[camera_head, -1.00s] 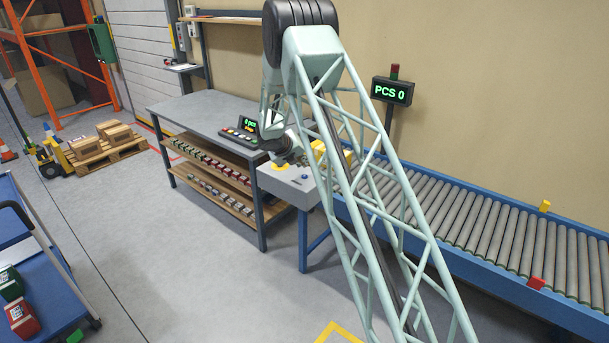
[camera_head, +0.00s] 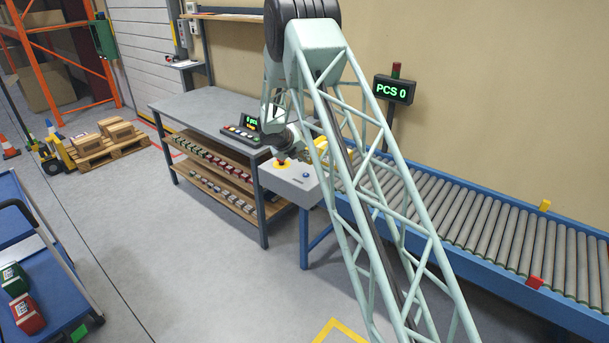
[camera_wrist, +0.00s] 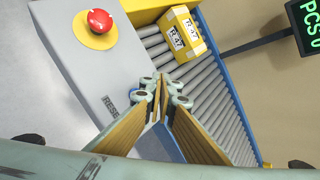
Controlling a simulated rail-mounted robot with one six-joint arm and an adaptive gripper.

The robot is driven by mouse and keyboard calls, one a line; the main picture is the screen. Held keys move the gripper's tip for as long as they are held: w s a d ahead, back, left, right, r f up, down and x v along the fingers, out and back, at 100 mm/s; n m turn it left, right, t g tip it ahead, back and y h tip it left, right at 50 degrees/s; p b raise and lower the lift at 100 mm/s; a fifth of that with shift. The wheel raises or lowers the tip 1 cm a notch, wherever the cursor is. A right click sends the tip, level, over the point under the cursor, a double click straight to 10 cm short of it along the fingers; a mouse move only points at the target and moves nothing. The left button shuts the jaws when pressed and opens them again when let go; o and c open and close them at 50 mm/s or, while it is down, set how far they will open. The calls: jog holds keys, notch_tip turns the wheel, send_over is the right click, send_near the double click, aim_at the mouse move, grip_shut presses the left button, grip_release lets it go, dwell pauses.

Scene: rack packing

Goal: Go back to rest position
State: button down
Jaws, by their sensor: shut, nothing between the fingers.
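My gripper (camera_wrist: 162,84) is shut and empty in the wrist view, its fingertips together above the front edge of a grey control box (camera_wrist: 135,70). The box carries a red push button (camera_wrist: 99,20) on a yellow base and lettering that starts with RESE. In the head view my arm reaches toward the grey control box (camera_head: 298,185), with the red button (camera_head: 283,163) just below my wrist. The fingers are mostly hidden behind my arm there.
A roller conveyor (camera_head: 480,225) runs right from the control box. A yellow labelled box (camera_wrist: 181,35) sits on its rollers. A workbench (camera_head: 200,106) with shelves of small parts stands left. A counter display (camera_head: 394,89) reads PCS 0. A blue cart (camera_head: 60,290) is lower left.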

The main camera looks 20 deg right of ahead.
jog(key=shift+r, duration=0.15)
jog(key=s+a+r+m+g, duration=0.1)
jog(key=s+a+r+m, duration=0.2)
jog(key=s+r+m, duration=0.55)
jog(key=s+a+r+m, duration=0.2)
jog(key=s+r+m, duration=0.2)
jog(key=s+r, duration=0.95)
jog(key=s+a+r+m+g+y+b, duration=0.1)
jog(key=s+a+r+m, duration=0.25)
jog(key=s+r, duration=0.4)
jog(key=s+a+r+m+y, duration=0.1)
jog(key=s+a+r+m, duration=0.3)
jog(key=s, duration=0.6)
jog(key=s+a+m+y, duration=0.1)
jog(key=s+a+m, duration=0.3)
jog(key=s, duration=0.8)
jog(key=s+a+m+y, duration=0.2)
jog(key=s+a+m, duration=0.3)
jog(key=s, duration=0.7)
jog(key=s+a+m+y+b, duration=0.1)
jog(key=s+a+m, duration=0.4)
jog(key=s, duration=0.7)
jog(key=shift+s+a+y, duration=0.35)
jog(key=shift+a+y, duration=0.35)
jog(key=shift+a, duration=0.55)
notch_tip(320, 180, down, 13)
jog(key=b, duration=1.3)
jog(key=shift+f, duration=0.15)
